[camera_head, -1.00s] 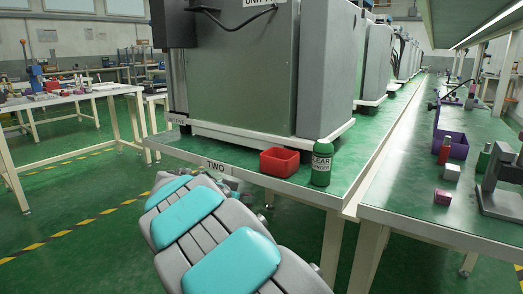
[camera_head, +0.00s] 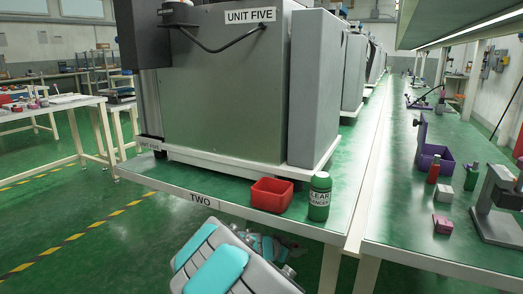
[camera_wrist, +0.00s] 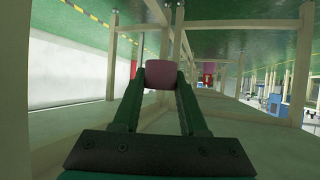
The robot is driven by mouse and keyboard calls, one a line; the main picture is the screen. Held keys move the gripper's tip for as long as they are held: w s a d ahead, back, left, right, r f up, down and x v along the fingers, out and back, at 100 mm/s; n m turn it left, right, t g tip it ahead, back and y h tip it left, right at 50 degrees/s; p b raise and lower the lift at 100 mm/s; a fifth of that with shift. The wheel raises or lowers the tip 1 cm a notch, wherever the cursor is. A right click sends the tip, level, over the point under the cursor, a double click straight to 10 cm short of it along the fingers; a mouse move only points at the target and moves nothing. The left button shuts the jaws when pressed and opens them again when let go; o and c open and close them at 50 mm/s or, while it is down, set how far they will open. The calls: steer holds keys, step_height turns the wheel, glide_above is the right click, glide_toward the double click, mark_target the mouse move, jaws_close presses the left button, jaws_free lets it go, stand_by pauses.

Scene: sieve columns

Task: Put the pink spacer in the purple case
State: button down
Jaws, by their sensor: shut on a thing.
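My gripper (camera_wrist: 161,76) is shut on the pink spacer (camera_wrist: 160,74), a dull pink block with rounded corners, held between the fingertips in the wrist view. The purple case (camera_head: 440,166) stands open on the right-hand bench in the head view, with its lid raised at the back. The inside of the case is mostly hidden. In the head view my arm is low in front of the bench marked TWO, and I cannot make out the gripper there. The held spacer is well apart from the case.
A red bin (camera_head: 271,195) and green bottle (camera_head: 319,197) sit at bench TWO's edge.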

steer(key=s+d+m+g, duration=0.1)
steer(key=s+d, duration=0.3)
steer(key=d, duration=0.2)
steer(key=shift+s+d+r+h+p, duration=0.15)
steer(key=shift+d+r+h+p, duration=0.1)
steer(key=shift+h+p, duration=0.2)
steer(key=shift+a+f, duration=0.1)
steer(key=shift+a, duration=0.05)
stand_by(0.7)
